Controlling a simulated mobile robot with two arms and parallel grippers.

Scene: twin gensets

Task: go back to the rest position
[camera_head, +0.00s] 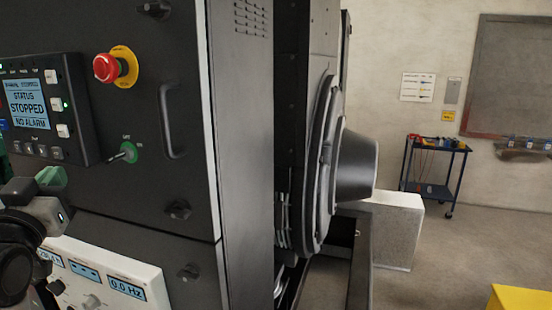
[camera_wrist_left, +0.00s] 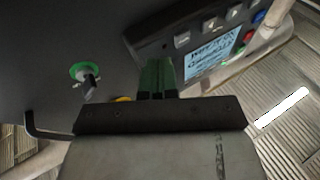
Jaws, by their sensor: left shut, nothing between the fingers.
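My left gripper (camera_head: 54,178) is at the left edge of the head view, in front of the dark cabinet (camera_head: 245,150), below the control panel. In the left wrist view its green fingers (camera_wrist_left: 157,78) are together with nothing between them. The control panel (camera_head: 78,95) reads STOPPED and NO ALARM; its screen (camera_wrist_left: 212,62) also shows in the wrist view. A key switch with a green ring (camera_head: 124,153) is right of the gripper and apart from it; it also shows in the wrist view (camera_wrist_left: 86,76). My right gripper is not in view.
A red emergency stop button (camera_head: 106,68) and a black handle (camera_head: 170,120) stick out from the cabinet. A white meter panel (camera_head: 105,275) reading 0.0 Hz is below. A blue cart (camera_head: 432,165) stands at the back right. Open floor (camera_head: 450,245) lies right of the machine.

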